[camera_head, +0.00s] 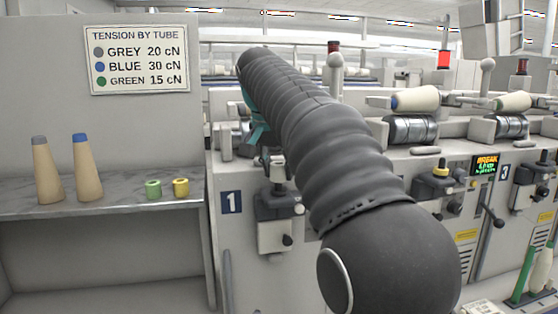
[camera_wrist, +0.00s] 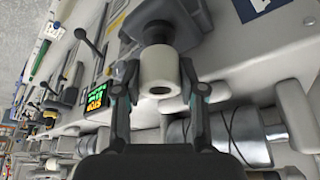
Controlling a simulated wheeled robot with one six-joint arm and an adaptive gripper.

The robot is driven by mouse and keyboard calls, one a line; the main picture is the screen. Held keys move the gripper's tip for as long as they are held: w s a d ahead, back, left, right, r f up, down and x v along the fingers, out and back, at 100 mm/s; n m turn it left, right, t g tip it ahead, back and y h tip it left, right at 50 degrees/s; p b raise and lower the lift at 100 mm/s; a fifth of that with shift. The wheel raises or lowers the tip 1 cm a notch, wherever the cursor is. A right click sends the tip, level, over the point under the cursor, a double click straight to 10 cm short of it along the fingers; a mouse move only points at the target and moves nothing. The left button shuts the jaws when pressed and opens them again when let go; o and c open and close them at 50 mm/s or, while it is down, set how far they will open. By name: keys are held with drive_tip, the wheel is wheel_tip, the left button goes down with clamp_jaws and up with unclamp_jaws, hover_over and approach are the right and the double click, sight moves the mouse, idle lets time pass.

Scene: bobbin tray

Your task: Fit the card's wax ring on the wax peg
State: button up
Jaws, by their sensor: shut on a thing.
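My gripper (camera_wrist: 160,88) is shut on a pale, nearly white wax ring (camera_wrist: 158,68) with a dark hole in its end. In the head view my arm hides most of the gripper; a teal part (camera_head: 254,122) shows beside it. The ring lines up with a dark unit (camera_wrist: 158,24), which seems to be the one at station 1 (camera_head: 279,207). The peg is hidden, and I cannot tell whether the ring is around it or just above. The card (camera_head: 138,58) lists tension for grey, blue and green tubes. A green ring (camera_head: 153,188) and a yellow ring (camera_head: 181,187) stand on the shelf.
Two cream cones, grey-tipped (camera_head: 46,172) and blue-tipped (camera_head: 86,170), stand on the shelf (camera_head: 115,206). Bobbins and drums (camera_head: 411,130) line the machine above.

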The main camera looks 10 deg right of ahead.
drive_tip(key=shift+f, duration=0.55)
drive_tip(key=shift+s+p, duration=0.1)
drive_tip(key=shift+p, duration=0.2)
idle(1.0)
drive_tip(key=shift+f+b, duration=0.45)
drive_tip(key=shift+f, duration=0.1)
idle(0.4)
drive_tip(key=o, duration=0.7)
drive_tip(key=shift+a, duration=0.1)
drive_tip(key=shift+p+v, duration=0.85)
drive_tip(key=shift+v, duration=0.6)
drive_tip(key=v, duration=0.8)
